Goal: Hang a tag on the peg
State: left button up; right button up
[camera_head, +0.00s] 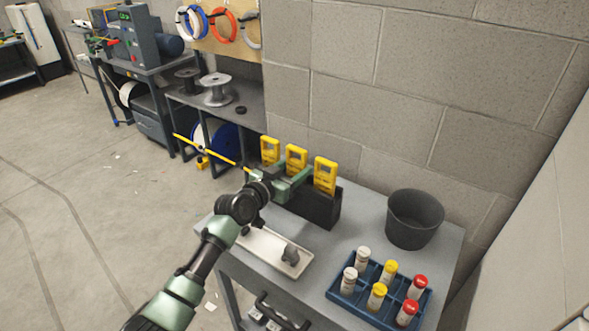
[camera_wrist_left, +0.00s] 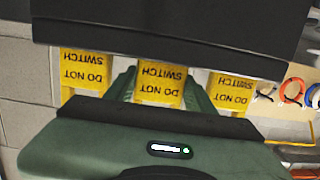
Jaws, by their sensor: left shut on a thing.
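Three yellow tags stand upright in a row in a black holder (camera_head: 322,209) on the grey cart: a left tag (camera_head: 270,149), a middle tag (camera_head: 297,157) and a right tag (camera_head: 325,175). My left gripper (camera_head: 295,182) is at the holder, shut on the middle tag. In the left wrist view, the middle tag (camera_wrist_left: 160,83) sits between the two green fingers, with printed words upside down. The other tags (camera_wrist_left: 84,70) (camera_wrist_left: 232,92) show on either side, outside the fingers. The tags' ends at the holder are hidden. I cannot make out the peg. My right gripper is not in view.
On the cart top (camera_head: 350,226) stand a dark bucket (camera_head: 414,220), a blue rack (camera_head: 345,297) of several capped bottles and a pale tray (camera_head: 262,252). A block wall is close behind. A bench with spools (camera_head: 216,90) and a machine (camera_head: 142,45) stand farther left. Open floor lies left.

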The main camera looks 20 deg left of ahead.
pick_arm(q)
jog(key=shift+r+p, duration=1.55)
jog(key=shift+r, duration=0.6)
jog(key=shift+s+a+r+p, duration=0.2)
jog(key=shift+s+a+p, duration=0.05)
jog(key=shift+s+p, duration=0.35)
jog(key=p+v, duration=0.3)
jog(key=v, duration=0.4)
jog(key=shift+r+p, duration=0.2)
jog(key=shift+p, duration=0.1)
jog(key=shift+w+d, duration=0.1)
